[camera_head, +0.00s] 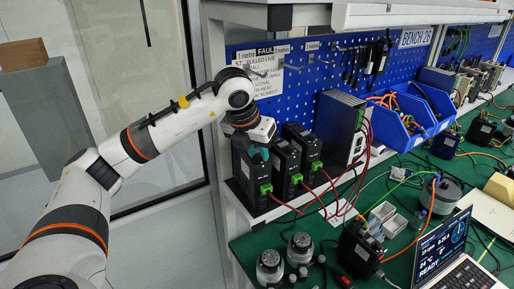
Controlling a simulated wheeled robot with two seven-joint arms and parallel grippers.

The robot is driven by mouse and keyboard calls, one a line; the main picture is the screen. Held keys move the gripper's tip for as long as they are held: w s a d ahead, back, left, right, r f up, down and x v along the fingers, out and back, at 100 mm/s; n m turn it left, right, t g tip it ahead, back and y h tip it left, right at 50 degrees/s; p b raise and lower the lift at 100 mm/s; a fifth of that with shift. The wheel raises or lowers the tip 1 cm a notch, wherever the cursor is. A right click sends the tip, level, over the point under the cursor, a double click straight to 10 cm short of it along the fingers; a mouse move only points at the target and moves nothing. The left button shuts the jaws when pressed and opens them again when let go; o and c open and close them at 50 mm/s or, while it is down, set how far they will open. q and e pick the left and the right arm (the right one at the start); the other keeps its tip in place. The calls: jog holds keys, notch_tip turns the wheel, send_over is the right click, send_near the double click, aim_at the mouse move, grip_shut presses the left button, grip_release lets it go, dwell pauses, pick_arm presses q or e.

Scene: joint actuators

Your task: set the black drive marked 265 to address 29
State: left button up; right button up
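Three black drives stand upright in a row on a raised ledge: the left one (246,181), the middle one (284,163) and the right one (310,148). Each has a green connector low on its front and red leads. Another black drive (357,255) stands on the green bench top beside the laptop. The markings are too small to read, so I cannot tell which is 265. My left gripper (262,152) is at the upper front of the left drive, partly covering it. Its fingers are too small to tell open from shut. My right gripper is not in view.
A laptop (462,275) showing READY stands at the front right. A tall grey-black unit (340,128) stands right of the drives, with blue bins (411,118) beyond. Round metal actuators (270,264) sit on the bench's near left. Loose red and orange leads cross the bench.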

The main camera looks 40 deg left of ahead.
pick_arm(q)
grip_shut()
